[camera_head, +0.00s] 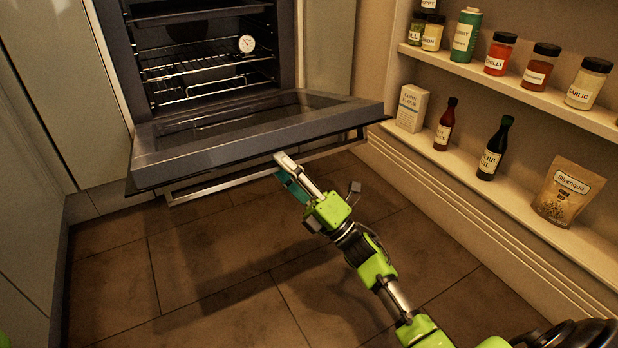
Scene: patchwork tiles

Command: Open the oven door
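The oven door (235,131) is folded down and sticks out from the oven, close to level, so the oven cavity (200,62) with its wire racks is exposed. The door's bar handle (225,183) runs along its outer side, below the front edge. My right gripper (284,168) is at the middle of this edge, over the handle. Its fingers overlap the handle in the picture; whether they are closed around it or only touch it is not clear. My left gripper is not in view.
Shelves at the right hold jars (498,54), bottles (493,150), a carton (412,108) and a paper pouch (568,192). Pale cabinets (60,90) stand at the left. The tiled floor (190,260) below the door is clear. A round dial (247,44) hangs inside the oven.

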